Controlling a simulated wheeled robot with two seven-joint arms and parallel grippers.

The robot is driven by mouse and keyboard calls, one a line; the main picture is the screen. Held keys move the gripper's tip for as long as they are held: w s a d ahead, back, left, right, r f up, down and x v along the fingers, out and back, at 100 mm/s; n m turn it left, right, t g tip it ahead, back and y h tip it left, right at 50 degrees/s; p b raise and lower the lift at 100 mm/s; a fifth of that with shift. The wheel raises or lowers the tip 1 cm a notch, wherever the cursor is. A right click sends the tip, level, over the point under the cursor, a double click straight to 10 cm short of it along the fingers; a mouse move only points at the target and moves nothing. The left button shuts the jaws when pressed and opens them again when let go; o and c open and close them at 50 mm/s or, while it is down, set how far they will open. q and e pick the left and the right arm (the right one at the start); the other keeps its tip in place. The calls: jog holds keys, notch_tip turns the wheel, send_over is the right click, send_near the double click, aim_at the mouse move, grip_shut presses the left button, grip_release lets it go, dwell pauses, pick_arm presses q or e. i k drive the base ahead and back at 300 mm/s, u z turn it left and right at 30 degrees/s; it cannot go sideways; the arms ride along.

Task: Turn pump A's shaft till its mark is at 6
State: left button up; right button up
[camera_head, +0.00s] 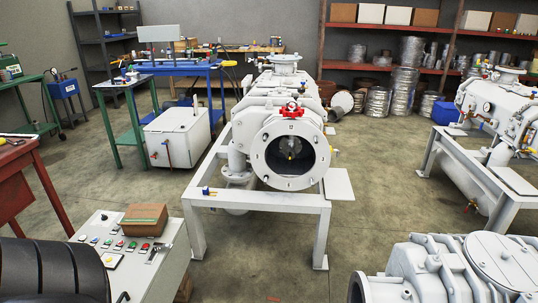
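A grey screw vacuum pump (262,115) stands on a pale steel frame (250,201) in the middle of the view. Its round end flange (263,161) faces me and is open. Inside the dark opening is a shaft end (291,147) with a small yellowish spot; its mark and any numbers are too small to read. A red fitting (292,111) sits on top of the flange. I cannot read a label that tells which pump is A. Neither of my grippers is in view.
A second pump (500,105) stands at the right and a third (455,265) at the lower right. A control console (150,268) with a cardboard box (144,219) is at the lower left. Bare floor (375,215) lies right of the middle pump. A dark ribbed shape fills the lower-left corner.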

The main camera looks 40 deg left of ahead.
aim_at(290, 146)
jog(key=u, duration=0.95)
jog(key=i, duration=0.85)
jog(key=u, duration=0.85)
jog(key=i, duration=0.5)
jog(key=u, duration=0.05)
